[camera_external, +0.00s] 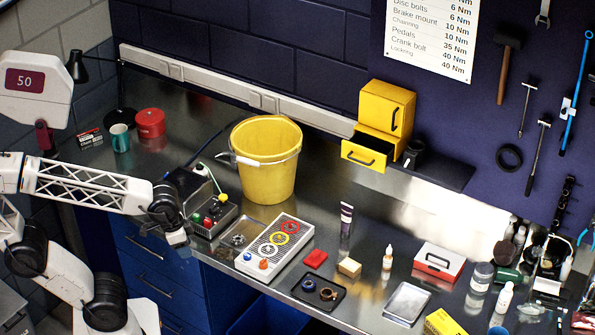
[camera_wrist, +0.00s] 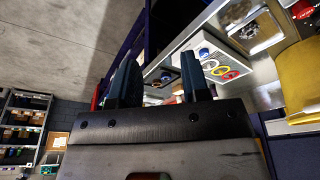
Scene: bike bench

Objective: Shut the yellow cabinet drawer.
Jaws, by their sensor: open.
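The yellow cabinet (camera_external: 386,108) stands at the back of the bench against the wall, right of the yellow bucket. Its lower drawer (camera_external: 364,155) is pulled out toward the front left, with a dark handle on its face. The upper door, also with a dark handle, looks closed. My gripper (camera_external: 178,240) is at the left, by the front edge of the bench, far from the cabinet. In the wrist view my gripper (camera_wrist: 158,85) has its two dark fingers apart with nothing between them. The cabinet is not visible in the wrist view.
The yellow bucket (camera_external: 266,160) stands between my arm and the drawer. Bare bench lies in front of the drawer.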

